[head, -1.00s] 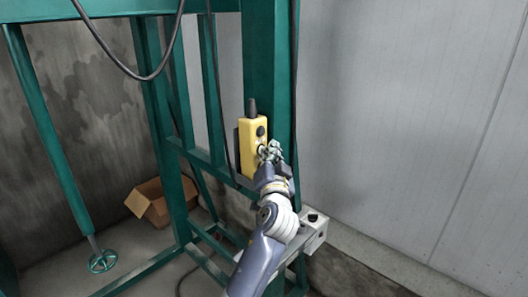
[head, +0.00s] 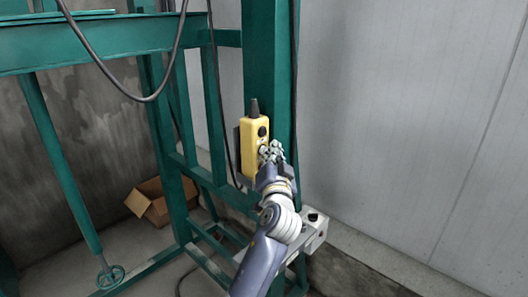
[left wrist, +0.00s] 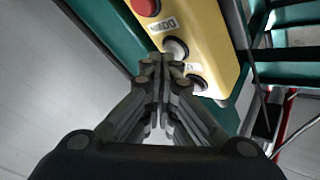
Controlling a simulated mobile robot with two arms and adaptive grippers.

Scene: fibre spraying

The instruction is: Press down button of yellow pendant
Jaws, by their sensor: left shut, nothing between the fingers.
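The yellow pendant (head: 254,150) hangs upright against a green post, with a dark button near its top. In the left wrist view the pendant (left wrist: 208,35) fills the upper right, with a red button (left wrist: 146,6), a pale round button (left wrist: 176,48) below a label, and another button (left wrist: 196,83) lower down. My left gripper (head: 271,150) is shut and empty, with its tips at the pendant's lower front. In the left wrist view the closed fingertips (left wrist: 162,62) are right beside the pale button and partly cover that area; whether they touch it is unclear.
The green post (head: 269,50) stands behind the pendant. A green beam (head: 110,47) spans the upper left, with a leg and handwheel (head: 110,277). A cardboard box (head: 155,200) lies on the floor. A grey box (head: 312,230) sits below my arm. A cable (head: 118,84) loops overhead.

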